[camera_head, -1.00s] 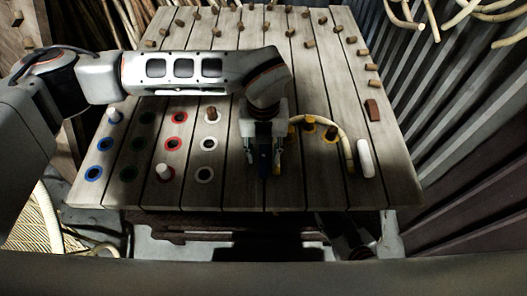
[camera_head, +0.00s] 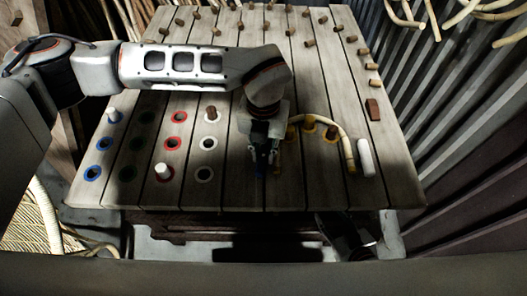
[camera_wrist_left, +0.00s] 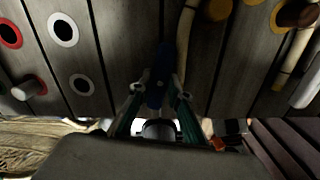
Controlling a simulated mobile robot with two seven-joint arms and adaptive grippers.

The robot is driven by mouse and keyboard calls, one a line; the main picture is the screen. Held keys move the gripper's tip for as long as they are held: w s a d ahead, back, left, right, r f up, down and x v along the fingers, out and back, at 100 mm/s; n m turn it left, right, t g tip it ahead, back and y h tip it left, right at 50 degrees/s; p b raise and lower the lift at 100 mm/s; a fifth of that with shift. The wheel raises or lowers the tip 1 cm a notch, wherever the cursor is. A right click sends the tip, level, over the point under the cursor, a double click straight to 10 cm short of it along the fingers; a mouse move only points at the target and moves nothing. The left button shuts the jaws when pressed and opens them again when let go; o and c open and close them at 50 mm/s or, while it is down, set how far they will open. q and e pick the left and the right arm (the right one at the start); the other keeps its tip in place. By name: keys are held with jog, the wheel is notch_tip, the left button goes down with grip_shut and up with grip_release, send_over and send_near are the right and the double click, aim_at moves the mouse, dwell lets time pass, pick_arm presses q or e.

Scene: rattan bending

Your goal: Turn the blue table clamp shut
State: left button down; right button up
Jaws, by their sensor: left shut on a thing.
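The blue table clamp (camera_head: 261,171) is at the near edge of the slatted table, mostly hidden by my left gripper in the head view. In the left wrist view the blue clamp (camera_wrist_left: 158,78) is a dark blue upright bar between the fingers. My left gripper (camera_head: 263,156) points down at it from above and is shut on it; its two fingers (camera_wrist_left: 157,98) show on either side. The clamp's lower part is hidden. My right gripper (camera_head: 343,235) is dark and partly seen below the table's near edge, apart from the clamp; its fingers are unclear.
The slatted table (camera_head: 230,190) has blue, green, red, white and yellow ringed holes, some with pegs. A bent rattan cane (camera_head: 344,140) runs from the yellow holes beside my left gripper, next to a white cylinder (camera_head: 365,158). Wooden pegs line the far edges. A corrugated wall (camera_head: 460,130) stands right.

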pick_arm(q)
jog(key=m, duration=0.4)
jog(key=shift+m+b, duration=0.3)
jog(key=shift+b, duration=0.1)
jog(key=m, duration=0.4)
jog(key=shift+b, duration=0.3)
jog(key=m, duration=0.3)
jog(key=shift+m, duration=0.4)
jog(key=shift+m+b, duration=0.35)
jog(key=shift+m, duration=1.15)
jog(key=c, duration=1.9)
grip_release()
